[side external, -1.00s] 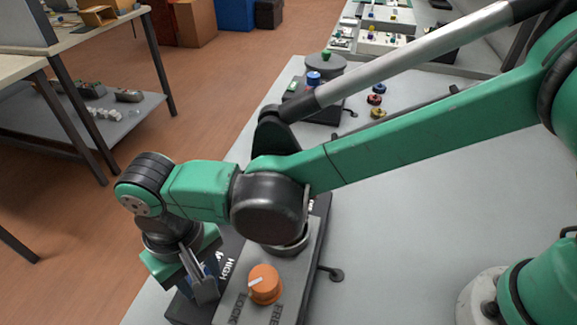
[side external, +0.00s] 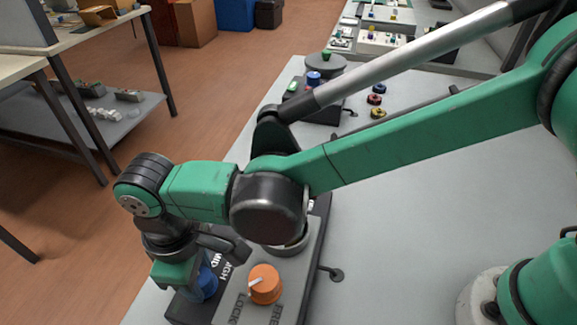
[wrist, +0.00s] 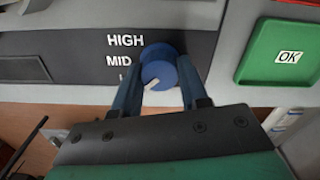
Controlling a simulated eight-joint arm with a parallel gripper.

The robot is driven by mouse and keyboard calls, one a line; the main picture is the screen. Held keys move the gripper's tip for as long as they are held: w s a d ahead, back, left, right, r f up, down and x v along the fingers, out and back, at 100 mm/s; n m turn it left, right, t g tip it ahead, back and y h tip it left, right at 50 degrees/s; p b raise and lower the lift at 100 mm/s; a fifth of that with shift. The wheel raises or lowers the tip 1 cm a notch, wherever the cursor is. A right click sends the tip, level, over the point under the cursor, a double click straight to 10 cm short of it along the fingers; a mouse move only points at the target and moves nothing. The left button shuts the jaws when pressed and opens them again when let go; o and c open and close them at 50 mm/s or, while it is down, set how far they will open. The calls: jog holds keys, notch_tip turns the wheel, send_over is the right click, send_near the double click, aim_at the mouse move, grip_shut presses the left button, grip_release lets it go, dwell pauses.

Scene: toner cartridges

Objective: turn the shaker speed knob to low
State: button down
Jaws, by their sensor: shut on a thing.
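The blue speed knob (wrist: 158,66) sits on a dark panel strip beside the white labels HIGH and MID. A third label below MID is mostly hidden, with only a first stroke showing. The knob's white pointer aims down and left, towards that lowest label. My gripper (wrist: 160,82) is shut on the knob, with one finger on each side of it. In the side external view the blue knob (side external: 207,284) shows partly, below my wrist, and the fingers are mostly hidden.
An orange knob (side external: 265,284) with LOCK and FREE labels stands close to the right of my gripper. Another device with a blue knob (side external: 313,79) and several coloured knobs stand farther back. The table at right is clear.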

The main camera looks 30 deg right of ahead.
dwell(0.3)
jog(key=shift+c, duration=2.3)
grip_release()
jog(key=shift+r, duration=0.1)
jog(key=shift+r, duration=2.75)
